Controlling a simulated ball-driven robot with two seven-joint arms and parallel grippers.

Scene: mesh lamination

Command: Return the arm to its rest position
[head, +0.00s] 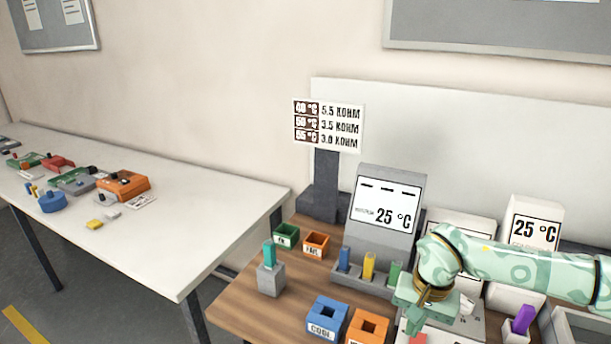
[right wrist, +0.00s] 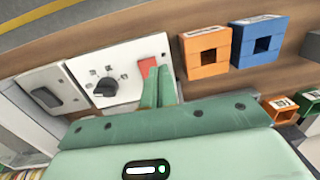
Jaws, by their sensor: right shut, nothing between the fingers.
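My right arm (head: 525,268), pale green with a patterned surface, reaches in from the right edge of the head view, over the wooden bench. My right gripper (head: 418,318) points down over the bench, above a white panel. In the right wrist view the two green fingers (right wrist: 158,87) are together with nothing between them. They appear in front of a red patch (right wrist: 147,66) on the white panel (right wrist: 118,75), which has a black knob (right wrist: 105,87). I cannot tell whether the fingertips touch the panel. My left gripper is not in view.
A blue box (head: 327,315) and an orange box (head: 367,326) stand left of the gripper. A grey display (head: 385,205) reading 25 °C stands behind a rack of coloured pegs (head: 368,268). A purple peg (head: 523,318) stands at right. A white table (head: 200,215) is at left.

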